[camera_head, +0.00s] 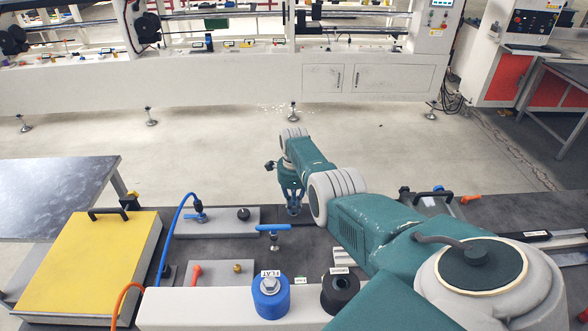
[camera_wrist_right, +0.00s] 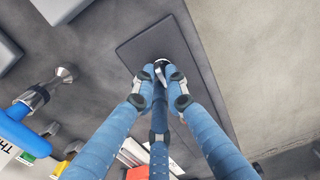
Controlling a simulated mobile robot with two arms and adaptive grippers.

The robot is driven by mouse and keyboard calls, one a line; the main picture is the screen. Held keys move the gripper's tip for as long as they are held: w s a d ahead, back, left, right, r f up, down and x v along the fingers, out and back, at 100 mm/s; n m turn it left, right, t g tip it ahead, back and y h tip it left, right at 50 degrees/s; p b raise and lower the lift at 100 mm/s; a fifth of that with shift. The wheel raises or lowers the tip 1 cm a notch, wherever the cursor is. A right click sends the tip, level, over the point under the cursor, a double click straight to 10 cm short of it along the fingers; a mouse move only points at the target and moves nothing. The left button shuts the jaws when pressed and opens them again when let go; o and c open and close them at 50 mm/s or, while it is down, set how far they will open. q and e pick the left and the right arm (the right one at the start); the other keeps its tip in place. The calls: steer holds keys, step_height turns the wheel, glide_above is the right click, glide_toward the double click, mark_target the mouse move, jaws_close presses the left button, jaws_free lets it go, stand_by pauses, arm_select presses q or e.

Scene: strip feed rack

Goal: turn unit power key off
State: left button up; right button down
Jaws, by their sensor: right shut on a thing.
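My right gripper (camera_head: 292,209) points down at the dark bench, just behind and to the right of a blue T-shaped handle. In the right wrist view, its blue fingers (camera_wrist_right: 160,80) close together over a dark rectangular plate (camera_wrist_right: 195,85). They are shut on a small metallic piece (camera_wrist_right: 160,64), which seems to be the power key. The fingertips cover most of it, so I cannot tell its turned position. My left gripper is not in view.
The blue T-handle (camera_head: 273,229) stands close to my right gripper. Grey plates with a blue valve lever (camera_head: 196,215) and a red lever (camera_head: 196,272) lie left. Blue (camera_head: 270,304) and black (camera_head: 340,300) cylinders stand in front. A yellow case (camera_head: 85,265) is far left.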

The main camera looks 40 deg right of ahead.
mark_target(294, 207)
steer(key=shift+w+r, duration=0.1)
steer(key=c, duration=1.8)
jaws_free()
steer(key=shift+o, duration=0.2)
step_height(294, 207, up, 12)
